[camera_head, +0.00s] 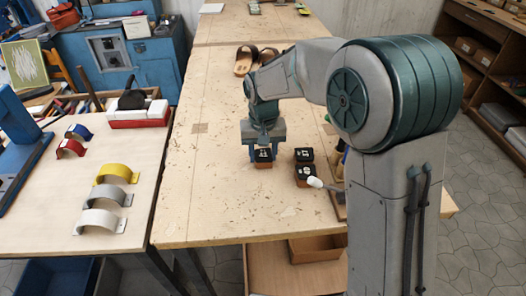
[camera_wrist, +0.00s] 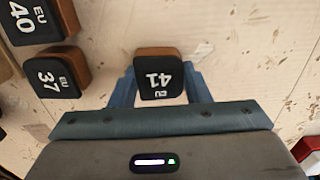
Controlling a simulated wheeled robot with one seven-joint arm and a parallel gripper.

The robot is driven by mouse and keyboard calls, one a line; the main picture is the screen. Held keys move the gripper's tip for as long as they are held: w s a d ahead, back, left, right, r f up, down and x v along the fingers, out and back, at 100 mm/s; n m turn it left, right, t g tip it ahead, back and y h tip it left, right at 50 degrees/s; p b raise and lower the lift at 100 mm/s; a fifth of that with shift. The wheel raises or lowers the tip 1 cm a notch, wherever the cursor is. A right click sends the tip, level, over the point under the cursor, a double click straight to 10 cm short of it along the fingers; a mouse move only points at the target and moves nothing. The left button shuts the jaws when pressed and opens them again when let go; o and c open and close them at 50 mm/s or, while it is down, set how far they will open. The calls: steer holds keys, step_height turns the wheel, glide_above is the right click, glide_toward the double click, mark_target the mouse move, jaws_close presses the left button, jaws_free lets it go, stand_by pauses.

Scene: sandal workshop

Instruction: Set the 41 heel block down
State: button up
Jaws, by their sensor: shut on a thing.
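The 41 heel block (camera_wrist: 158,75) has a black top with white print and brown sides. My gripper (camera_wrist: 160,88) is shut on it, with a blue finger on each side. In the head view the gripper (camera_head: 264,146) points down over the wooden bench (camera_head: 215,200), holding the block (camera_head: 264,159) upright at or just above its surface; I cannot tell whether they touch. Left of it in the wrist view are the 37 block (camera_wrist: 52,77) and the 40 block (camera_wrist: 30,20), apart from it.
Two heel blocks stand right of my gripper in the head view, the nearer one (camera_head: 305,173) beside a white-headed mallet (camera_head: 315,182). Brown sandals (camera_head: 246,60) lie farther back. Bench left of the gripper is clear. A side table (camera_head: 60,220) holds curved metal pieces.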

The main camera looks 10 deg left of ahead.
mark_target(263, 155)
steer(key=shift+f, duration=0.2)
steer(key=o, duration=1)
steer(key=shift+r, duration=0.15)
step_height(263, 155, up, 12)
steer(key=s+d+r+m+t, duration=0.1)
steer(key=s+d, duration=0.6)
steer(key=d, duration=0.6)
steer(key=s+d+f+m+t, duration=0.1)
steer(key=s+d+f, duration=0.4)
steer(key=s+d, duration=0.5)
steer(key=s+t, duration=0.1)
steer(key=s, duration=0.1)
steer(key=shift+s+d+m, duration=0.3)
steer(key=shift+m, duration=0.1)
